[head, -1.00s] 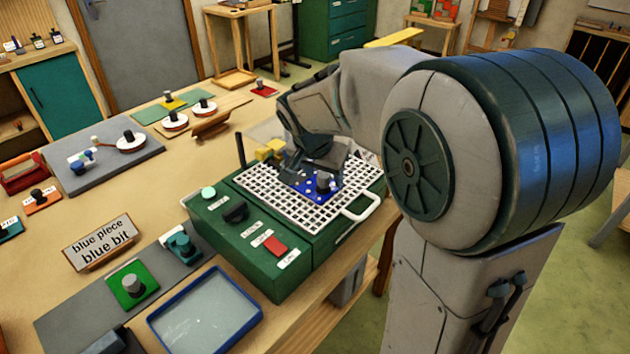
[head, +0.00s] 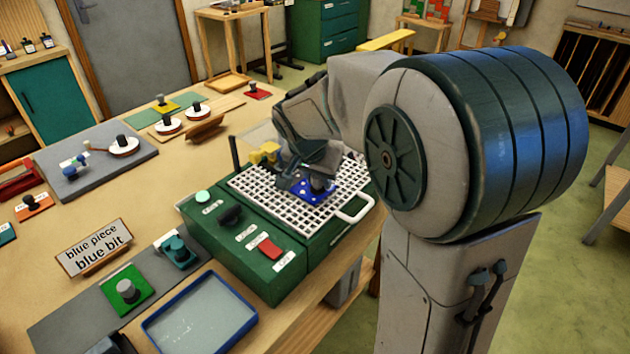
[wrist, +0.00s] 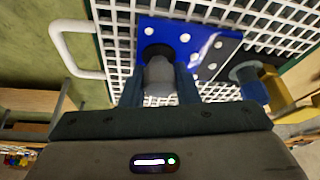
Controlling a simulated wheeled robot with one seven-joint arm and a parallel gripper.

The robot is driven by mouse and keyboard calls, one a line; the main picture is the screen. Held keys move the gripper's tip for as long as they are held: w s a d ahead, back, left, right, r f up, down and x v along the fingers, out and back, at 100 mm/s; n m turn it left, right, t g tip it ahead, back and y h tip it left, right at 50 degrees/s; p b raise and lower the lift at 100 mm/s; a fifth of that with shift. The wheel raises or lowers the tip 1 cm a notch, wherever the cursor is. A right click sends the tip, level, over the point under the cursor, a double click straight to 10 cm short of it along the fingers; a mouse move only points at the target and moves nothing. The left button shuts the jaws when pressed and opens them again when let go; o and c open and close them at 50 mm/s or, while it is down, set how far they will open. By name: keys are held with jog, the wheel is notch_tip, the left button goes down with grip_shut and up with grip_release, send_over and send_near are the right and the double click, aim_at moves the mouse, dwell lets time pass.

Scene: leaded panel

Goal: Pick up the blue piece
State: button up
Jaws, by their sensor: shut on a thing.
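The blue piece (head: 305,194) is a flat blue plate with white dots and a grey knob. It lies at the white grid (head: 262,200) on top of the green machine; I cannot tell whether it touches the grid. In the wrist view the blue piece (wrist: 205,42) is ahead of my gripper (wrist: 160,85), whose two fingers are shut on its grey knob (wrist: 159,72). In the head view my gripper (head: 318,184) partly hides the knob and the plate's far side.
The green machine (head: 225,250) has a red switch and a black knob. A white handle (head: 356,209) sticks out from the grid. A yellow block (head: 264,153) stands behind it. A blue-rimmed tray (head: 160,343), a green piece (head: 127,290) and a "blue piece" sign (head: 93,248) are at the left front.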

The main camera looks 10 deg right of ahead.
jog(key=shift+r, duration=0.5)
notch_tip(320, 180, up, 3)
jog(key=shift+b, duration=0.3)
jog(key=w+d+r, duration=0.1)
jog(key=d+r, duration=0.5)
jog(key=d, duration=0.5)
jog(key=shift+d+r+b, duration=0.3)
jog(key=shift+d+b, duration=0.05)
jog(key=shift+b, duration=0.1)
jog(key=o, duration=0.4)
jog(key=c, duration=0.4)
